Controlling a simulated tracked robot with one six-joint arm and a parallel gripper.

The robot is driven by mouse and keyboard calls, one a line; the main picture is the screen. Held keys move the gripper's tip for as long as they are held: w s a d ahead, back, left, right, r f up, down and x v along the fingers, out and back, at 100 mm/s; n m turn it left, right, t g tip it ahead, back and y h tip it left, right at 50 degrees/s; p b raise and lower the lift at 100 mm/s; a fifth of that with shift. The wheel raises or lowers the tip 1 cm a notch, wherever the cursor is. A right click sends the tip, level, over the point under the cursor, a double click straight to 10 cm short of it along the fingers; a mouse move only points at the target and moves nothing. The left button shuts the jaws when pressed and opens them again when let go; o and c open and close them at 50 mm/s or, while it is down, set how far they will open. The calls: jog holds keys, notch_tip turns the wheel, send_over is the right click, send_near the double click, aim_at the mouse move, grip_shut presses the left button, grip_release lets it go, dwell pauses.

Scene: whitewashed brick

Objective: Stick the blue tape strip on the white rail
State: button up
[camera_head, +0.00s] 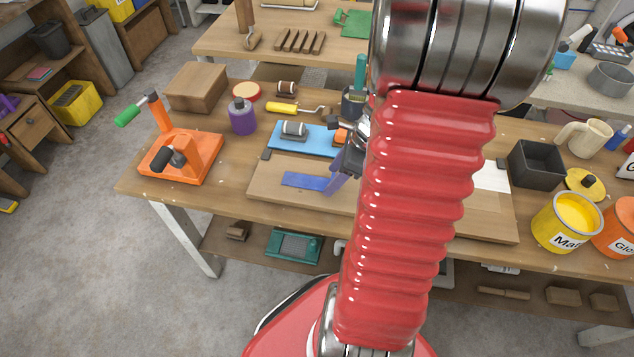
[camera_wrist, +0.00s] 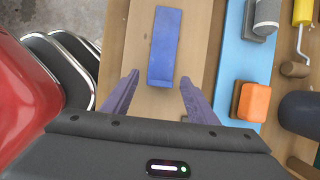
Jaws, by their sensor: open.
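The blue tape strip (camera_head: 303,180) lies flat on the left part of a wooden board (camera_head: 265,192) on the workbench. It also shows in the wrist view (camera_wrist: 164,47), just beyond my fingertips and between their lines. My gripper (camera_head: 337,180) has purple fingers, spread apart and empty, close to the right end of the strip in the head view; they also show in the wrist view (camera_wrist: 159,78). A white flat piece (camera_head: 491,177) on the board, right of my arm, may be the white rail. My arm hides much of the board's middle.
A blue mat (camera_head: 318,149) behind the strip bears a grey-topped block (camera_head: 293,131) and an orange block (camera_wrist: 253,101). An orange tool stand (camera_head: 196,160) is at left. A black box (camera_head: 536,164) and paint cans (camera_head: 566,222) are at right.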

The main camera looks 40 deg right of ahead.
jog(key=shift+c, duration=0.4)
jog(key=c, duration=1.2)
